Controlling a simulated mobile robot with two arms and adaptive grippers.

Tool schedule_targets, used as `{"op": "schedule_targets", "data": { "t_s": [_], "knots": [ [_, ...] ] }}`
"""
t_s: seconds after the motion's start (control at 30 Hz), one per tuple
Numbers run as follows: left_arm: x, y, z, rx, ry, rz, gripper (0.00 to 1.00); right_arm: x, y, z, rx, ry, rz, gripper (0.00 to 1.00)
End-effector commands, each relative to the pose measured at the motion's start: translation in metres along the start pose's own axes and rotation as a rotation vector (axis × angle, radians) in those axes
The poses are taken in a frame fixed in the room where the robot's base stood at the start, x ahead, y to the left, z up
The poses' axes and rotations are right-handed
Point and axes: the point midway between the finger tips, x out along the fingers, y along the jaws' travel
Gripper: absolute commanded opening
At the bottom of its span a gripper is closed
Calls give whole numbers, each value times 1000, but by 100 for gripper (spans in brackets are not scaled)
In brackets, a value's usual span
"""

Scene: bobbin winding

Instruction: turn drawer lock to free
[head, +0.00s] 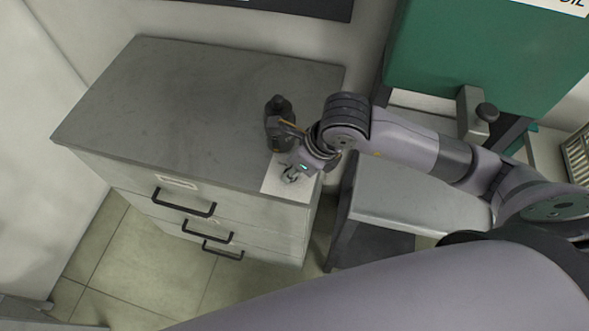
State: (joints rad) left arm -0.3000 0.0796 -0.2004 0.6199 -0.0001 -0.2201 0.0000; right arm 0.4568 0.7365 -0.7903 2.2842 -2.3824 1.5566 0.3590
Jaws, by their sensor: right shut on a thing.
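The drawer cabinet (190,95) has a dark grey top and pale front drawers with black handles. At its front right corner is a pale plate (270,187). My right gripper (290,175) reaches down from the right over this plate. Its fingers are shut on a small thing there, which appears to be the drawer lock. The fingers and wrist cover the lock, so its turned position cannot be read. My left gripper is out of view.
A dark upright object (279,115) is beside my right wrist; I cannot tell what it is. A grey bench (400,200) stands right of the cabinet, with a green cabinet (480,60) behind. The cabinet top's left and middle are bare.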

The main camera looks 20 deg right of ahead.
Motion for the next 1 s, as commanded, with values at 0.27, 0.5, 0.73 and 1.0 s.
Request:
{"op": "schedule_targets", "data": {
  "t_s": [0.27, 0.5, 0.73, 1.0],
  "knots": [
    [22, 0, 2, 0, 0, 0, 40, 2, 3, 0, 226, -3, -94, 0],
    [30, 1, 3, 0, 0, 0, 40, 1, 4, 1, 379, -1, -158, 0],
    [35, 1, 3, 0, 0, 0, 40, 1, 4, 1, 466, 0, -194, 0],
    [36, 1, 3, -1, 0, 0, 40, 0, 4, 2, 502, 1, -208, 0]
  ]
}}
